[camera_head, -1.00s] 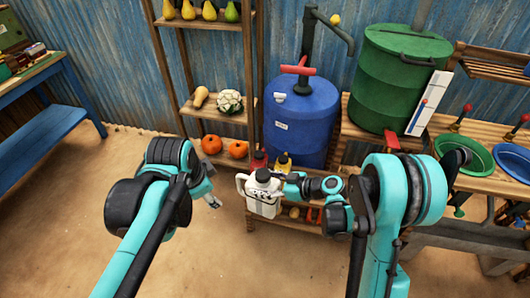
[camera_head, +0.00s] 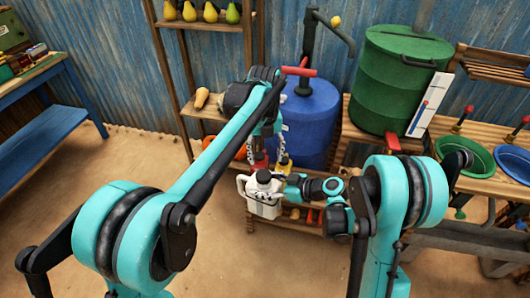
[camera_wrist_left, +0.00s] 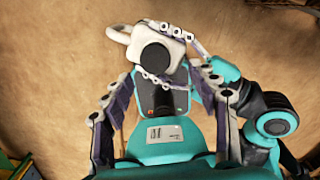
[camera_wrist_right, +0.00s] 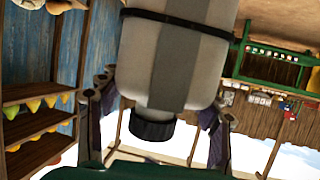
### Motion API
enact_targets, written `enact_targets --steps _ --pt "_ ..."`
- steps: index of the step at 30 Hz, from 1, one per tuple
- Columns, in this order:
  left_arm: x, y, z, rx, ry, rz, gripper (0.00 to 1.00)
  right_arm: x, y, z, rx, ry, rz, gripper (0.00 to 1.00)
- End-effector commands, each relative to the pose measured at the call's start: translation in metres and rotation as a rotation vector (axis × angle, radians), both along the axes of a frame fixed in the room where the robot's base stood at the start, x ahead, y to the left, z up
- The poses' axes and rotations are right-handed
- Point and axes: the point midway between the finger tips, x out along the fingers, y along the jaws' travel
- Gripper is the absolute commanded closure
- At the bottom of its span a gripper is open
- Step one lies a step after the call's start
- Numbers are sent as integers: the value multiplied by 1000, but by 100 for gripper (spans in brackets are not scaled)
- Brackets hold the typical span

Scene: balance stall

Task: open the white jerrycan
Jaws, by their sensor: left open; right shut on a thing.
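The white jerrycan (camera_head: 262,207) is upright in front of the low wooden stand in the head view, its handle to the left. Its black cap (camera_wrist_left: 154,60) is seated on its top in the left wrist view. My right gripper (camera_head: 284,194) is shut on the jerrycan from the right; the right wrist view shows the jerrycan (camera_wrist_right: 140,65) between its fingers, with the cap (camera_wrist_right: 152,127) in place. My left gripper (camera_head: 268,160) is open and empty, pointing down above the jerrycan.
A blue barrel (camera_head: 310,115) stands behind the jerrycan, with a green barrel (camera_head: 398,80) to its right. A wooden shelf (camera_head: 190,110) with squash and pears is at the left. Green and blue basins are far right. The sandy floor (camera_head: 225,260) in front is clear.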

Motion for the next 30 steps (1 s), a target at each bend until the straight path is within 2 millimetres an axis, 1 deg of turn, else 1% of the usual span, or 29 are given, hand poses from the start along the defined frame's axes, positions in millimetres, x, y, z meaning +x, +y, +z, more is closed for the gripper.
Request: enact_targets --steps 6,12,17,24,25,26,27,29,30 --pt "0 0 -34 0 -1 2 40 0 0 0 0 0 0 100" --pt "-1 0 -61 0 -1 3 40 0 0 0 0 0 0 100" --pt "-1 0 -70 0 -1 4 40 0 0 0 0 0 0 100" --pt "-1 0 -71 0 -1 4 40 0 0 0 0 0 0 100" --pt "-1 0 -71 0 -1 4 43 0 0 0 0 0 0 100" --pt "-1 0 -71 0 -1 4 51 0 0 0 0 0 0 100" --pt "-1 0 -71 0 -1 4 62 0 0 0 1 0 0 100" --pt "-1 0 -71 -1 -1 4 77 0 0 0 1 0 1 100" --pt "-1 -1 -71 -2 -1 4 88 0 1 0 1 0 1 100"
